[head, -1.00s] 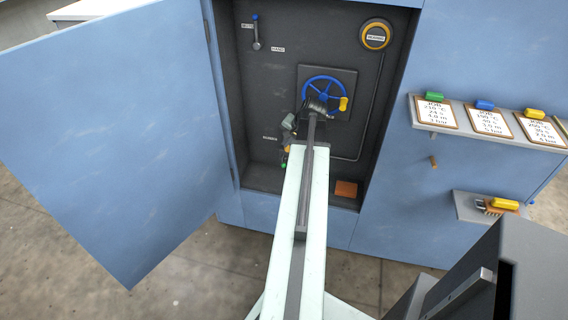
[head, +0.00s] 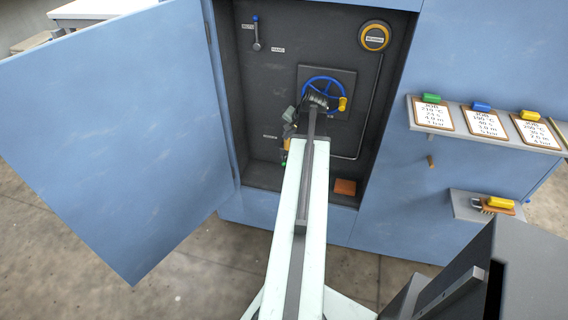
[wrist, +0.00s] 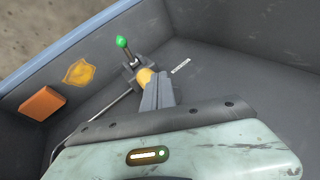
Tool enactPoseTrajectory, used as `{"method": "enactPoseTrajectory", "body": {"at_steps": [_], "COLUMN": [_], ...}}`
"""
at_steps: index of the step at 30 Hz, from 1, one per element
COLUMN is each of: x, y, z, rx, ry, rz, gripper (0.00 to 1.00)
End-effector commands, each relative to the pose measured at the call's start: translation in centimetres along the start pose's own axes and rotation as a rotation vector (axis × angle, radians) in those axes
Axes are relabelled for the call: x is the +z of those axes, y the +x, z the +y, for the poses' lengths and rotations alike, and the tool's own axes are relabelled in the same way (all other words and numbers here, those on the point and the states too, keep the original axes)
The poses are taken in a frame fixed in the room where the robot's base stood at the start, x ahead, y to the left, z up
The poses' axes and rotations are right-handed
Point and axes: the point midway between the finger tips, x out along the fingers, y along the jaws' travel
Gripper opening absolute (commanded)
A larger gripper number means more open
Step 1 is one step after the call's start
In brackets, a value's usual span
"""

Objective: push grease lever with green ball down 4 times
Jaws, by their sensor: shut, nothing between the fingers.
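The grease lever shows in the wrist view as a short dark rod with a green ball (wrist: 122,42) on its end. It rises from a dark block beside a round yellow part (wrist: 145,76). My gripper (wrist: 157,90) is shut and empty, its fingertips close to the yellow part in the picture. I cannot tell whether they touch it. The green ball is clear of the fingers. In the head view the green ball (head: 284,163) is small, low in the cabinet, below my gripper (head: 287,131). My arm hides part of the lever's surroundings there.
A blue handwheel (head: 324,82) with a yellow knob is behind my wrist. An open blue door (head: 110,130) stands at left. An orange block (head: 346,188) lies on the cabinet floor. A small blue-tipped lever (head: 256,33) and a yellow-ringed gauge (head: 374,37) are higher up.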

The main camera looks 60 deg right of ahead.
Motion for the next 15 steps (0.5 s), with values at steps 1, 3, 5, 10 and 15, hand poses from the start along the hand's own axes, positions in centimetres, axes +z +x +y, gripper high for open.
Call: {"method": "enactPoseTrajectory", "body": {"at_steps": [1, 3, 5, 10, 15], "x": [0.5, 1.0, 1.5, 2.8, 3.7], "y": [0.9, 1.6, 2.3, 4.1, 5.2], "z": [0.6, 1.1, 1.6, 2.9, 3.8], "rx": [0.000, 0.000, 0.000, 0.000, 0.000], "ry": [0.000, 0.000, 0.000, 0.000, 0.000], "rz": [0.000, 0.000, 0.000, 0.000, 0.000], "gripper": [0.00, 0.00, 0.00, 0.00, 0.00]}}
